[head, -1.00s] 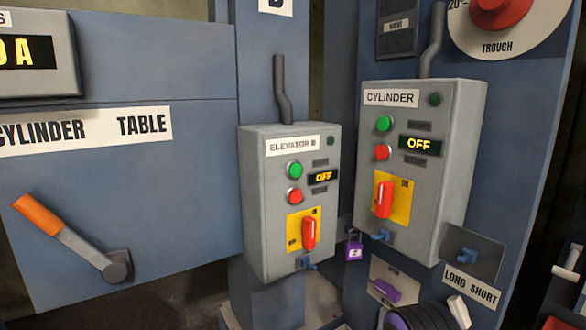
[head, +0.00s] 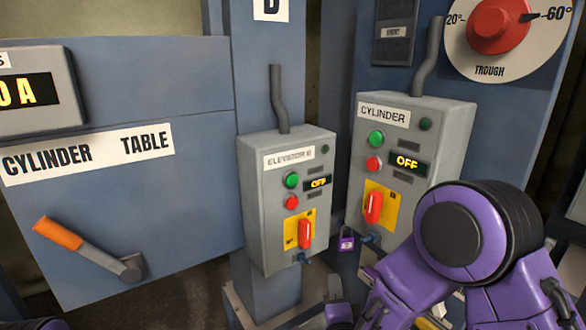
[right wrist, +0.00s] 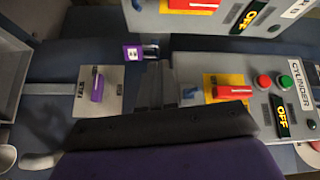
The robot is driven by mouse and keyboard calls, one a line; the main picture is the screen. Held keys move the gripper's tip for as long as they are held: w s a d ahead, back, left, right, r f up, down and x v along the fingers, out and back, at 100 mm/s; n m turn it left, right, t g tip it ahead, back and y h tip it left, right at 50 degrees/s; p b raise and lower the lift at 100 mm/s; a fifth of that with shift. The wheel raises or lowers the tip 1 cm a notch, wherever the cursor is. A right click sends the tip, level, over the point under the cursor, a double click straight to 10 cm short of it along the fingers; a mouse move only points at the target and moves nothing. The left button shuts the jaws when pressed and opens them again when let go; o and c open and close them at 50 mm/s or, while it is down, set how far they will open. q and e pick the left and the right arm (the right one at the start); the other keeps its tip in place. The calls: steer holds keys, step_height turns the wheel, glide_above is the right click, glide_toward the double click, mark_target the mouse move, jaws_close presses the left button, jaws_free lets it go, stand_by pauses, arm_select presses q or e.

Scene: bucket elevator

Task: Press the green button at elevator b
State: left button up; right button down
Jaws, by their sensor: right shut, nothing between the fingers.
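The grey elevator B box (head: 253,215) stands left of centre in the head view, with its label at the top. Its green button (head: 291,180) is in plain sight above a red button (head: 291,202). Its display (head: 318,183) reads OFF, and a red switch (head: 305,233) sits on a yellow plate below. My right arm is low at the right, in front of the cylinder box. My right gripper (right wrist: 158,85) is shut and empty in the right wrist view. It is below and apart from the green button. My left gripper is not clearly in view.
The similar cylinder box (head: 450,125) stands to the right, with its own green button (head: 376,139) and OFF display. A purple padlock (head: 346,240) hangs between the boxes. An orange-handled lever (head: 60,233) is on the left panel. A red trough dial (head: 497,22) is at upper right.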

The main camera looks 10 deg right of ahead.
mark_target(292, 180)
arm_select(q)
step_height(292, 180, up, 4)
steer(key=p, duration=0.3)
steer(key=shift+r, duration=0.2)
arm_select(e)
step_height(292, 180, up, 20)
steer(key=a+m+t+h, duration=0.2)
steer(key=m+t+h, duration=0.1)
steer(key=m, duration=0.4)
steer(key=shift+w+a+t, duration=0.3)
steer(key=shift+w+t, duration=0.05)
steer(key=shift+t, duration=0.15)
steer(key=shift+f, duration=0.1)
steer(key=shift+w, duration=0.15)
arm_select(q)
steer(key=shift+f, duration=0.15)
arm_select(e)
steer(key=shift+w+a, duration=0.5)
steer(key=shift+w, duration=0.85)
steer(key=shift+w+a, duration=0.5)
steer(key=shift+w, duration=0.85)
steer(key=shift+w+a, duration=0.5)
steer(key=shift+w, duration=0.85)
